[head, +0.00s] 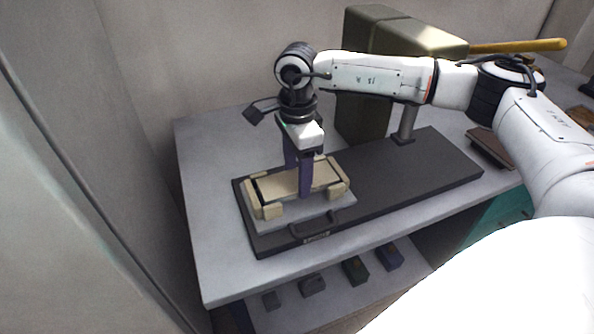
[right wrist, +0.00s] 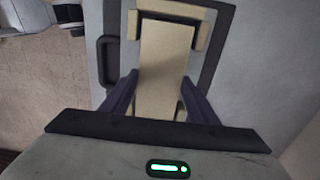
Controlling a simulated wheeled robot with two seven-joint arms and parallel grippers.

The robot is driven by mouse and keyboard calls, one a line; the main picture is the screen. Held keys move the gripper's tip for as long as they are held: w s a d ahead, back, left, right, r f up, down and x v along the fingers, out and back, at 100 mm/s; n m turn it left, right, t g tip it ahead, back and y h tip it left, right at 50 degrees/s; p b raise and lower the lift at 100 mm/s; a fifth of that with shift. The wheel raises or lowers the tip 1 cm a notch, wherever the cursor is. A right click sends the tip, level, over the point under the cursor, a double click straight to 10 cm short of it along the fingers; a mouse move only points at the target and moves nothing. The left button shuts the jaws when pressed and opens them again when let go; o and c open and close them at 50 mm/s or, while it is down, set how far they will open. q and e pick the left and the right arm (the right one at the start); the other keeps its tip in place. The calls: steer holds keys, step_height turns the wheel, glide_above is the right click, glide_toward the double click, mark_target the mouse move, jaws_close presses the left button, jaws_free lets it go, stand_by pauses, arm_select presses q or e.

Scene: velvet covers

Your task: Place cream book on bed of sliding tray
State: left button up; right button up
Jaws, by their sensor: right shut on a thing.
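The cream book (head: 284,184) lies flat on the bed of the sliding tray (head: 326,214), between cream corner blocks (head: 271,211). It also shows in the right wrist view (right wrist: 163,70), running lengthwise between my fingers. My right gripper (head: 304,190) points down over the tray, with its purple fingers on either side of the book. It is shut on the book. In the right wrist view the fingers (right wrist: 160,95) flank the book's long edges. The book's underside and whether it rests fully on the bed are hidden. My left gripper is not in view.
The tray sits on a dark base plate (head: 420,178) with a handle (head: 313,224) at its front. A large olive-grey machine body (head: 362,110) stands behind. A brown book-like item (head: 490,148) lies at right. Several small blocks (head: 355,269) sit on a lower shelf. The tabletop's left part (head: 205,215) is clear.

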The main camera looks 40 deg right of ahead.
mark_target(297, 179)
steer(key=shift+f, duration=0.1)
steer(key=o, duration=1.1)
steer(key=shift+o, duration=0.2)
step_height(297, 179, up, 12)
steer(key=b, duration=0.1)
steer(key=shift+r, duration=0.2)
